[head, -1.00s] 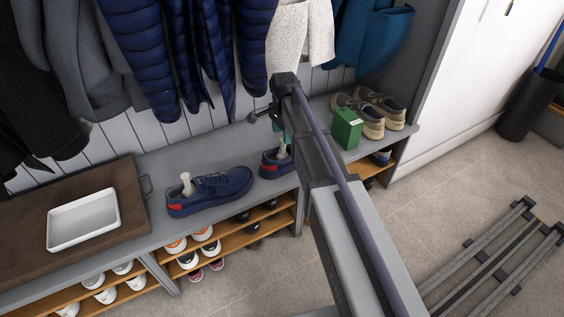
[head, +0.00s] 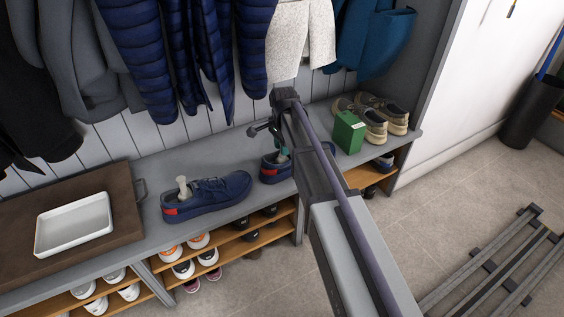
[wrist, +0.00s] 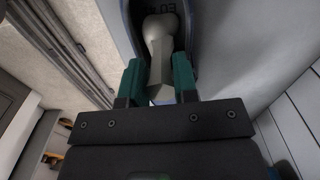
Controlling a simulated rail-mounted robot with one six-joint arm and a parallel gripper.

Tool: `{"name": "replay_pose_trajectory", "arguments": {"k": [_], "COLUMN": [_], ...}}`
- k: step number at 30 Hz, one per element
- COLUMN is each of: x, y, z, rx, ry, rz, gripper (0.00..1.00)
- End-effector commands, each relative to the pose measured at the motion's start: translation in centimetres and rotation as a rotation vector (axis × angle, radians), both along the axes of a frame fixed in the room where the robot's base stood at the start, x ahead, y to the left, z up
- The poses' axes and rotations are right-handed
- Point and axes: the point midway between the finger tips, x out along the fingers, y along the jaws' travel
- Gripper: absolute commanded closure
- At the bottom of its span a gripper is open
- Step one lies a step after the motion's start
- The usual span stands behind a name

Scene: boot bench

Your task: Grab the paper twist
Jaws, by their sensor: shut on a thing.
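A pale paper twist (wrist: 159,32) stands in the opening of the right-hand navy shoe (head: 270,170) on the bench. My gripper (wrist: 160,68) reaches into that opening, its two teal fingers shut on the twist from both sides. In the head view my gripper (head: 282,148) is above the heel of this shoe, and my arm hides part of the shoe. The left-hand navy shoe (head: 220,189) has a similar pale twist (head: 183,188) in its opening, with nothing touching it.
A green box (head: 349,132) and a pair of tan shoes (head: 385,116) stand right of my arm on the bench. A white tray (head: 74,224) lies on a brown board (head: 125,215) at left. Coats (head: 205,50) hang behind. Shelves below hold several shoes.

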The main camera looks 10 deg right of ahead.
Motion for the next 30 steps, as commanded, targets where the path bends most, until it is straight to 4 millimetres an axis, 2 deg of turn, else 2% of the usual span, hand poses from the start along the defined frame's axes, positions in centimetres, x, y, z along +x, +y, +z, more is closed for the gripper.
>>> {"name": "replay_pose_trajectory", "arguments": {"k": [3,11,14,17,24,27,30], "x": [0.0,0.0,0.0,0.0,0.0,0.0,0.0], "y": [0.0,0.0,0.0,0.0,0.0,0.0,0.0], "z": [0.0,0.1,0.8,2.6,8.6,10.1,10.4], "rx": [0.000,0.000,0.000,0.000,0.000,0.000,0.000], "ry": [0.000,0.000,0.000,0.000,0.000,0.000,0.000], "rz": [0.000,0.000,0.000,0.000,0.000,0.000,0.000], "gripper": [1.00,1.00,1.00,1.00,1.00,1.00,1.00]}}
